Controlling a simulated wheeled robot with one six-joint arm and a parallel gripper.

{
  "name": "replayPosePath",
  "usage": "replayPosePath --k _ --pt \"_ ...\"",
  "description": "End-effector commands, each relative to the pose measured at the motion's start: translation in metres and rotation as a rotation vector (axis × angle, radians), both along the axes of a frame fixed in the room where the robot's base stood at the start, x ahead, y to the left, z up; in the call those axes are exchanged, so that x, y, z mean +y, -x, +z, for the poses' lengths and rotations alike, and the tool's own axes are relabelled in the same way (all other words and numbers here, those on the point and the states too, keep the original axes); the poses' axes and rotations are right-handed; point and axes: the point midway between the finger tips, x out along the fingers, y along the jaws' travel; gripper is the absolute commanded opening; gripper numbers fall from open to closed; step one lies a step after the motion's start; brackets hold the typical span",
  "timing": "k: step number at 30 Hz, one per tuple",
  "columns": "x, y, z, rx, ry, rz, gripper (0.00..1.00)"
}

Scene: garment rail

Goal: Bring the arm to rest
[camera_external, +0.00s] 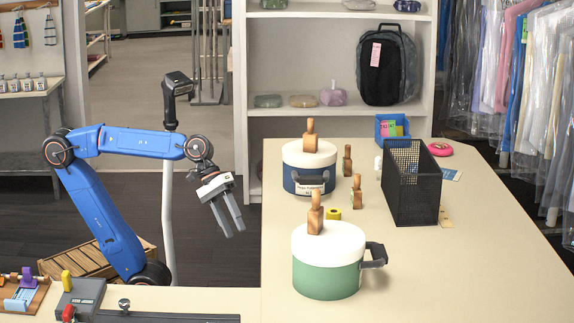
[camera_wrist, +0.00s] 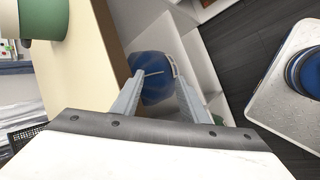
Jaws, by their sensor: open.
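My arm is blue with dark joints and reaches up and over from the lower left in the external view. My gripper (camera_external: 231,224) hangs off the left edge of the counter (camera_external: 420,285), tilted downward, with its two grey fingers apart and nothing between them. It touches nothing that I can see. In the wrist view my gripper (camera_wrist: 158,82) also shows open, its fingers in front of a blue rounded thing (camera_wrist: 152,66) farther off; I cannot tell what that is.
On the counter stand a green pot (camera_external: 325,279), a blue pot (camera_external: 306,182), wooden pieces and a black mesh basket (camera_external: 412,190). Shelves (camera_external: 340,112) stand behind. Bagged garments (camera_external: 540,110) hang at right. A dark pole-mounted device (camera_external: 177,85) rises behind my arm.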

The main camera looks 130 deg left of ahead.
Motion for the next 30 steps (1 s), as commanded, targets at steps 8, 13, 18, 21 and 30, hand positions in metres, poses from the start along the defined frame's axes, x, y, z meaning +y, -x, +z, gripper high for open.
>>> replayPosePath --k 8,13,18,21,30 --pt "-0.057 0.027 -0.050 0.080 -0.263 -0.413 0.40" --pt "-0.083 0.048 -0.079 0.114 -0.426 -0.674 0.40" --pt "-0.102 0.070 -0.107 0.136 -0.590 -0.939 0.40" --pt "-0.111 0.083 -0.123 0.144 -0.685 -1.094 0.40" --pt "-0.122 0.106 -0.152 0.153 -0.880 -1.400 0.40"
